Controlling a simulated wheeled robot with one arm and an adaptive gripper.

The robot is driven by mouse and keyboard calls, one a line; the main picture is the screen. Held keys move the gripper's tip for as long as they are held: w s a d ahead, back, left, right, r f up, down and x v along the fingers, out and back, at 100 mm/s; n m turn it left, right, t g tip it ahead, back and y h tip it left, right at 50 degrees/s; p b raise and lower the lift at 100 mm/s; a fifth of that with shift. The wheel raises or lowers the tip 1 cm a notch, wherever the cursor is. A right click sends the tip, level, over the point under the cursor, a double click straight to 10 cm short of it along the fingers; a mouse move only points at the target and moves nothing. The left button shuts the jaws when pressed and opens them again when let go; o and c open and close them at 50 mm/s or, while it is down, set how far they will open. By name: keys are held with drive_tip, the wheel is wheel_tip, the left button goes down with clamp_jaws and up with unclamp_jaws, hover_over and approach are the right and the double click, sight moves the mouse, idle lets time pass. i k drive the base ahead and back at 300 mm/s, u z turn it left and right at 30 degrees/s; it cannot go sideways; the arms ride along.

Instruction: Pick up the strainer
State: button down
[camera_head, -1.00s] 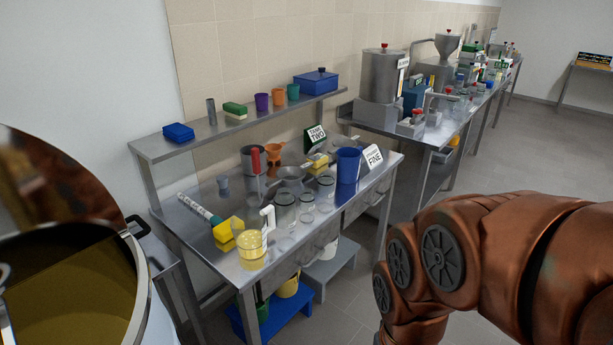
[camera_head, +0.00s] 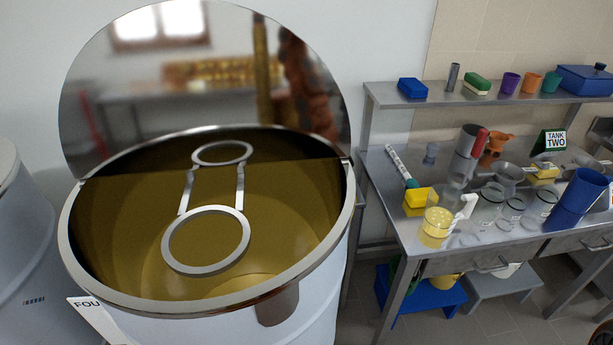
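A grey metal bowl-shaped piece (camera_head: 508,174), which looks like the strainer, sits on the steel table among glass jars. Its mesh is too small to make out. My gripper is not in view. A dark sliver at the lower right corner may be part of my arm.
An open tank (camera_head: 353,205) of yellow-brown liquid with a raised mirror-like lid fills the left; a metal ring frame (camera_head: 165,246) shows over it. Around the bowl stand jars (camera_head: 489,205), a blue jug (camera_head: 577,200), an orange funnel (camera_head: 497,146) and a yellow sponge (camera_head: 418,199). A shelf (camera_head: 520,98) runs above the table.

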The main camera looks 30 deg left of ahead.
sight(504, 174)
drive_tip(key=z, duration=1.1)
drive_tip(key=i, duration=0.7)
